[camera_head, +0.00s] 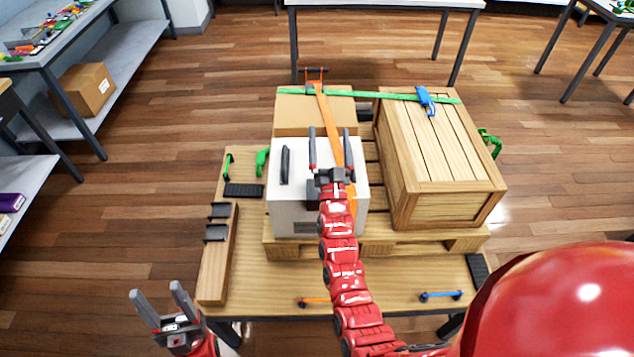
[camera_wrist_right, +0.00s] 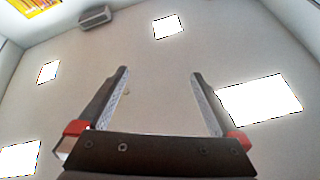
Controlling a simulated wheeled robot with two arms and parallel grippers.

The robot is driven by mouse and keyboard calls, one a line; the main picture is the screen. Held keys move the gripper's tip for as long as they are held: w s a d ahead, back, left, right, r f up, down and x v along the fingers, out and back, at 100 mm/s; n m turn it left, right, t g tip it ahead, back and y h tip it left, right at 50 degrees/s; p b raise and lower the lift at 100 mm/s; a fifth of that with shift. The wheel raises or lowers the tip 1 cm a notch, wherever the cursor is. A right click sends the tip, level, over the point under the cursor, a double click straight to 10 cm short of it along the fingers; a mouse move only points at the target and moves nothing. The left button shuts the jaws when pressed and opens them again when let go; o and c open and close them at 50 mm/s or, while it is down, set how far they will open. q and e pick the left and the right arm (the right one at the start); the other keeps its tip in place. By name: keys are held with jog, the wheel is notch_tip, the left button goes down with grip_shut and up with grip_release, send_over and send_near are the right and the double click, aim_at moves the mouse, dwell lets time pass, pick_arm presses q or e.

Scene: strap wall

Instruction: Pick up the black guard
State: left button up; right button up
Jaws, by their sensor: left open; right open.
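Two dark L-shaped pieces, which look like black guards, sit on the wooden beam at the table's left: an upper one (camera_head: 219,211) and a lower one (camera_head: 215,232). I cannot tell which is the task's black guard. My right gripper (camera_head: 331,148) is open and empty over the white box (camera_head: 292,205), right of the guards; its arm hides part of the box. In the right wrist view, its spread fingers (camera_wrist_right: 160,92) have only ceiling and lights behind them. My left gripper (camera_head: 158,292) is open and empty at the lower left, in front of the beam.
A wooden crate (camera_head: 440,150) and a cardboard box (camera_head: 295,115) stand on the pallet (camera_head: 400,236). An orange strap (camera_head: 329,120) and a green strap (camera_head: 385,95) cross the load. Flat black pads (camera_head: 244,190) lie on the table.

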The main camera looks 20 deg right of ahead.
jog(key=w+a+f+n+g+y, duration=0.1)
jog(key=w+a+g+y, duration=0.3)
jog(key=w, duration=0.5)
jog(key=w+a+f+g+y, duration=0.1)
jog(key=w+a+g+y, duration=0.15)
jog(key=w+g, duration=0.55)
jog(key=s+d+r+n+g, duration=0.1)
jog(key=s+d+r+g, duration=0.1)
jog(key=s+g, duration=0.55)
jog(key=s+d+r+n+g, duration=0.15)
jog(key=s+g, duration=0.25)
jog(key=s, duration=0.7)
jog(key=shift+h, duration=0.35)
jog(key=f, duration=0.3)
jog(key=f+p, duration=0.1)
jog(key=f, duration=0.7)
jog(key=shift+w+f+p, duration=0.2)
jog(key=shift+w+p, duration=0.1)
notch_tip(320, 180, down, 4)
jog(key=p, duration=0.3)
jog(key=shift+a, duration=0.15)
jog(key=shift+f, duration=0.75)
jog(key=c, duration=1.1)
jog(key=shift+r, duration=0.2)
